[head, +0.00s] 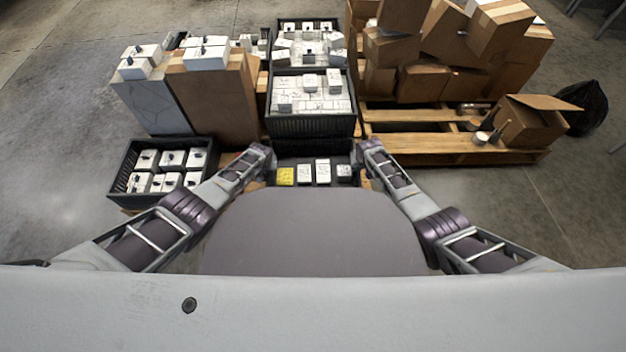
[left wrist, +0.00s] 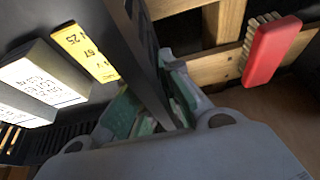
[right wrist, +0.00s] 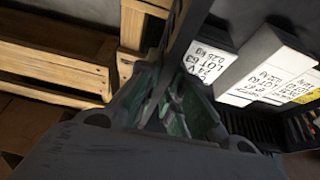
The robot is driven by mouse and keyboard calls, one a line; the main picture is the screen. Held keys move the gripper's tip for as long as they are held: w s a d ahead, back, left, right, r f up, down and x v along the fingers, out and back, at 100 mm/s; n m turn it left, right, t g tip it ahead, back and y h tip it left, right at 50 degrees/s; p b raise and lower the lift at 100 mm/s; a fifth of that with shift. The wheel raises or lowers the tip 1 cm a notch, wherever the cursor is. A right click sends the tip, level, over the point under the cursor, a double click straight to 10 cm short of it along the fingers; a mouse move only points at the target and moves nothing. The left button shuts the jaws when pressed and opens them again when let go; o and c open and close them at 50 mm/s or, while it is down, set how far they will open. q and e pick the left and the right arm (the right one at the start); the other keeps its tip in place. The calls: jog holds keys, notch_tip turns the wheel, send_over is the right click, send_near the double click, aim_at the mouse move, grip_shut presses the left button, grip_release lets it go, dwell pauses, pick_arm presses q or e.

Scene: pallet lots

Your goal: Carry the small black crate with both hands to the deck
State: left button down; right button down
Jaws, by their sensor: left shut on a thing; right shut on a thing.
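The small black crate (head: 312,159) is in front of me in the head view, between my two arms. It holds a yellow box (head: 286,176) and several white boxes (head: 323,171) with printed labels. My left gripper (left wrist: 152,112) is shut on one side wall of the crate, near the yellow box. My right gripper (right wrist: 178,108) is shut on the opposite wall, beside a white box. The crate looks roughly level. My body hides its near side in the head view, and whether it touches anything below cannot be told.
Beyond the crate stand stacked black crates (head: 310,126) of white boxes. At left are a filled black crate (head: 122,178) and tall cartons (head: 212,95). At right a wooden pallet (head: 425,143) bears piled cartons (head: 425,83). A red brush (left wrist: 271,50) lies near wooden slats.

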pick_arm(q)
jog(key=shift+f, duration=0.15)
pick_arm(e)
jog(key=shift+w+f, duration=0.1)
pick_arm(q)
jog(key=c, duration=1.6)
grip_release()
pick_arm(e)
jog(key=c, duration=1.6)
grip_release()
pick_arm(q)
jog(key=shift+o, duration=0.2)
jog(key=shift+s+r, duration=0.15)
jog(key=shift+r, duration=0.15)
pick_arm(e)
jog(key=shift+o, duration=0.2)
pick_arm(q)
jog(key=shift+v, duration=5.65)
pick_arm(e)
jog(key=shift+s, duration=0.2)
jog(key=v, duration=1.1)
jog(key=shift+r, duration=0.4)
jog(key=shift+s, duration=0.15)
